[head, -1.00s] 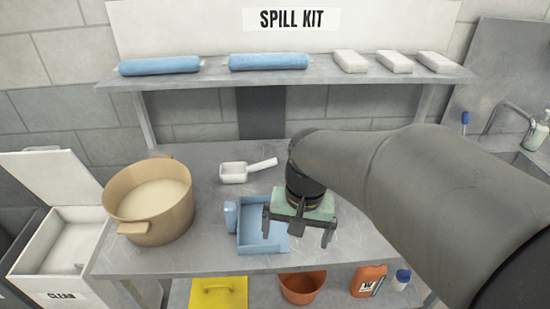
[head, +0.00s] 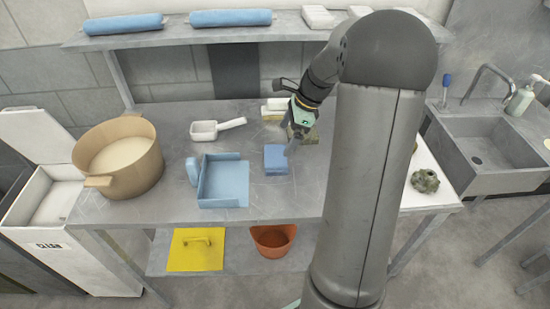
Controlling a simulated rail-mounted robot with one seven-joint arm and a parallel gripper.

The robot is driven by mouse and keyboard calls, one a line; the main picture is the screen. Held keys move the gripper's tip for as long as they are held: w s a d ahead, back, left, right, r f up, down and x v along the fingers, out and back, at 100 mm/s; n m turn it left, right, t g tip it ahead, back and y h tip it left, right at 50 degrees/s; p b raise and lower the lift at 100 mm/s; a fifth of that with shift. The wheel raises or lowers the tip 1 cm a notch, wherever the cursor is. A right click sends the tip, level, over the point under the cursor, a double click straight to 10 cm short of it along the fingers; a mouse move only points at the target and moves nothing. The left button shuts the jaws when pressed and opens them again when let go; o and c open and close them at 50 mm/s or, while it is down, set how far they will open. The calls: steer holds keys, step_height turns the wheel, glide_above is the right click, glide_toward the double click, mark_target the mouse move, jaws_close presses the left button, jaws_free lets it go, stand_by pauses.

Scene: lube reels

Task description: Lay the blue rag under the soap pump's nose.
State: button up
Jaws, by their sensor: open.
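The blue rag (head: 276,160) lies as a small folded square on the grey bench, right of the light-blue dustpan. The soap pump (head: 520,100) is a pale green bottle standing at the sink's back right, its nose at the top. My gripper (head: 298,138) is open and points down just behind and right of the rag. It is beside an olive pad (head: 311,136), partly in front of it. I cannot tell whether it touches the pad. My arm hides part of the bench's right side.
The dustpan (head: 224,183), a white scoop (head: 204,131) and a tan pot (head: 119,160) stand left on the bench. Pale blocks (head: 276,108) lie behind my gripper. A grey-green lump (head: 425,181) lies on a white surface before the sink (head: 484,150). A shelf (head: 300,33) runs along the back.

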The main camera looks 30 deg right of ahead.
mark_target(275, 156)
steer(key=p+x, duration=0.1)
steer(key=x, duration=0.7)
steer(key=shift+a+f, duration=0.1)
steer(key=shift+f, duration=0.05)
steer(key=c, duration=0.8)
